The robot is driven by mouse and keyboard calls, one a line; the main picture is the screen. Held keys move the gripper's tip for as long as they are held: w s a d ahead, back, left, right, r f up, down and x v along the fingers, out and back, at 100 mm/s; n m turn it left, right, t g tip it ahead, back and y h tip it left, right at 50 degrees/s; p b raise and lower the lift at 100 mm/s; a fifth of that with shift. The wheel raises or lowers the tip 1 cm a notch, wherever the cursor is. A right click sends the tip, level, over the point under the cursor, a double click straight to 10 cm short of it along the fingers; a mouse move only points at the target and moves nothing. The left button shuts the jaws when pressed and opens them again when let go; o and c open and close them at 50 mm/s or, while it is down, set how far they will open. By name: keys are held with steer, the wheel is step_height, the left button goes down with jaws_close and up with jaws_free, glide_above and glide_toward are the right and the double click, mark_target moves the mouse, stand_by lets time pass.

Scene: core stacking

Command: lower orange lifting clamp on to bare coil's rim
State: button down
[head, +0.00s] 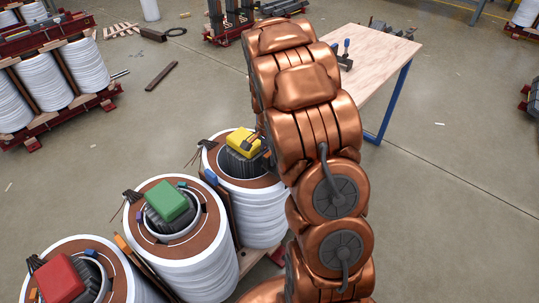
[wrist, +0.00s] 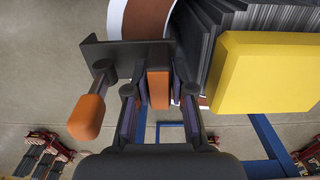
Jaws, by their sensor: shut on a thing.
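My gripper (wrist: 158,92) is shut on the orange lifting clamp (wrist: 158,84), with a finger on each side of its orange block. The clamp has a dark angled plate and an orange-tipped handle at the left. In the wrist view, the clamp's plate overlaps the edge of a coil's brown and white rim (wrist: 141,18); I cannot tell whether they touch. In the head view, this appears to be the far coil (head: 261,222) with the yellow block (head: 243,141) on its core; the wrist view also shows the yellow block (wrist: 265,72). My arm hides most of the gripper in the head view.
Two more coils stand nearer, with a green block (head: 167,201) and a red block (head: 60,280) on their cores. A wooden-topped table (head: 375,58) with blue legs stands behind my arm. Open floor lies at the right.

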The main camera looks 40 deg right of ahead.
steer(key=shift+f, duration=1.3)
steer(key=c, duration=0.9)
jaws_free()
steer(key=shift+f, duration=0.1)
step_height(320, 180, up, 12)
steer(key=shift+w+r, duration=0.1)
